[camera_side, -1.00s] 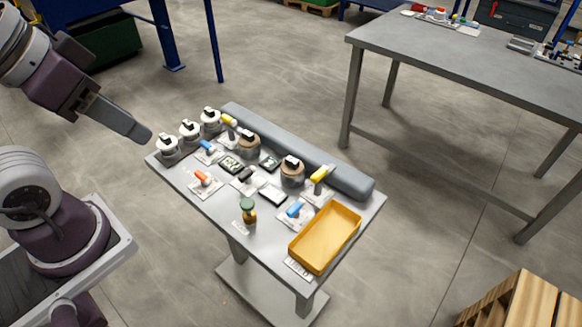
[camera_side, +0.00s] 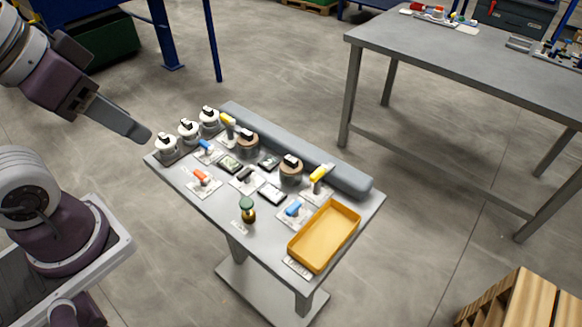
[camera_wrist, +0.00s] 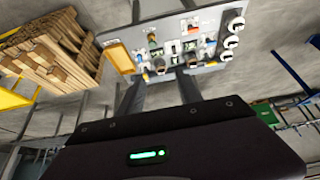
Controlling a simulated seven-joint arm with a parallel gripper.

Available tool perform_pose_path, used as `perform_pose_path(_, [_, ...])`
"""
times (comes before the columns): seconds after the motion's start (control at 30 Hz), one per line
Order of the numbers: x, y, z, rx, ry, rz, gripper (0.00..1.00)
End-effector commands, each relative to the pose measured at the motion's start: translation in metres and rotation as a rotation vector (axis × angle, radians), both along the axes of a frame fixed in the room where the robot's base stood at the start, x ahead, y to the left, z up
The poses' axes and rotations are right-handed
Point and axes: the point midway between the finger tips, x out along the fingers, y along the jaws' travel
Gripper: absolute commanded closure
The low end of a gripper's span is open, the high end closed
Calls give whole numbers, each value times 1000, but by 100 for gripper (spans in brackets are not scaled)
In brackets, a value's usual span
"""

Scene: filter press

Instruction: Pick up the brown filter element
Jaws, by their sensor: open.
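One brown piece (camera_side: 248,146) is nearer the back left, and the other brown piece (camera_side: 291,175) is near the middle. I cannot tell which is the brown filter element. Both also show beyond my fingers in the wrist view, small and partly unclear. My gripper (camera_side: 140,134) hangs above and beside the table's left corner, apart from both brown pieces. It is open, with nothing visible between the fingers in the wrist view (camera_wrist: 160,80).
Several white round pieces (camera_side: 188,131) stand at the left corner, closest to my gripper. Coloured-handled parts and small dark blocks fill the middle. A green-topped jar (camera_side: 247,208) stands at the front. A yellow tray (camera_side: 325,237) is at the right. A grey roll (camera_side: 300,150) borders the back edge.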

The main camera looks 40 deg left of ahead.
Motion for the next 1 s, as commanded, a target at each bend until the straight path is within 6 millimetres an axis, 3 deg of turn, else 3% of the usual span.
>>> perform_pose_path(0.07, [2,0,1,6,3,-8,58])
perform_pose_path(0.17, [25,0,7,61,44,-98,58])
perform_pose_path(0.27, [79,-1,11,168,124,-308,58])
perform_pose_path(0.33, [124,-3,2,241,183,-487,58])
perform_pose_path(0.47, [205,-10,-42,335,282,-830,58])
perform_pose_path(0.6, [271,-20,-121,379,354,-1185,58])
perform_pose_path(0.7, [297,-26,-174,385,377,-1375,58])
perform_pose_path(0.8, [308,-29,-208,385,384,-1488,58])
perform_pose_path(1.0, [312,-30,-237,384,387,-1541,58])
